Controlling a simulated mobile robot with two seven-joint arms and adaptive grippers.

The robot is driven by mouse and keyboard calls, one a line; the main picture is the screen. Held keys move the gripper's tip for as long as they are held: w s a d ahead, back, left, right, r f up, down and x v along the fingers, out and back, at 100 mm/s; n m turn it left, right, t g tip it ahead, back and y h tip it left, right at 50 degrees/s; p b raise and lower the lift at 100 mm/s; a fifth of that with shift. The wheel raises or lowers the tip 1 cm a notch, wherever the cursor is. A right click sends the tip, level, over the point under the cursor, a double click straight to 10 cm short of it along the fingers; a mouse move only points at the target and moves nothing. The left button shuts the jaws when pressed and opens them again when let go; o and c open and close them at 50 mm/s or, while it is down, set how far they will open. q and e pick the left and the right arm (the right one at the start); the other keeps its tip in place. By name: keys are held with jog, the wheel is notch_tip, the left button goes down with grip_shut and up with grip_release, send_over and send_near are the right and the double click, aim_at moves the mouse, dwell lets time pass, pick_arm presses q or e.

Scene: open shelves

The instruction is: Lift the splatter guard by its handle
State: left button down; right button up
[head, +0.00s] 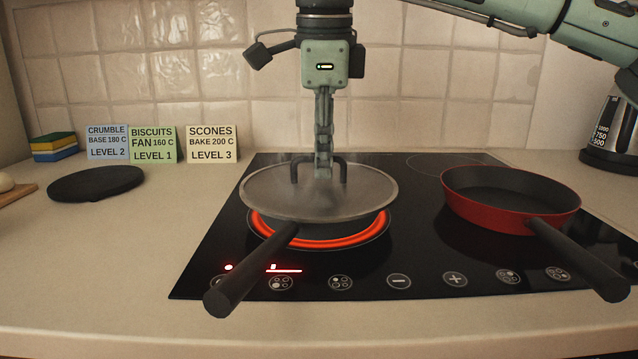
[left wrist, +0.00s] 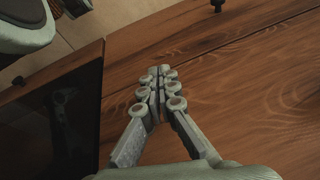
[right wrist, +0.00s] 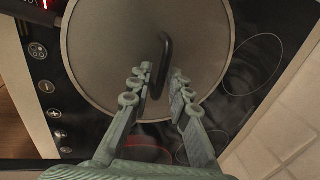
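The splatter guard (head: 270,196) is a round grey mesh disc lying flat on a dark pan on the left of the hob. Its black arched handle (head: 343,169) stands up at its middle. My right gripper (head: 323,170) points down at the handle. In the right wrist view, the handle (right wrist: 165,55) lies between the two open fingers (right wrist: 158,80), with a gap on both sides. My left gripper (left wrist: 160,76) shows only in its own wrist view, shut and empty in front of wooden cupboard fronts.
The ring (head: 364,238) under the pan glows red, and the pan's handle (head: 255,265) points to the front left. A red pan (head: 485,208) stands at right, a kettle (head: 616,130) behind it. A black round mat (head: 95,184), recipe cards (head: 153,144) and sponges (head: 54,147) are at left.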

jog(key=shift+w+f, duration=0.1)
jog(key=shift+f, duration=0.4)
grip_shut()
jog(key=shift+r, duration=0.15)
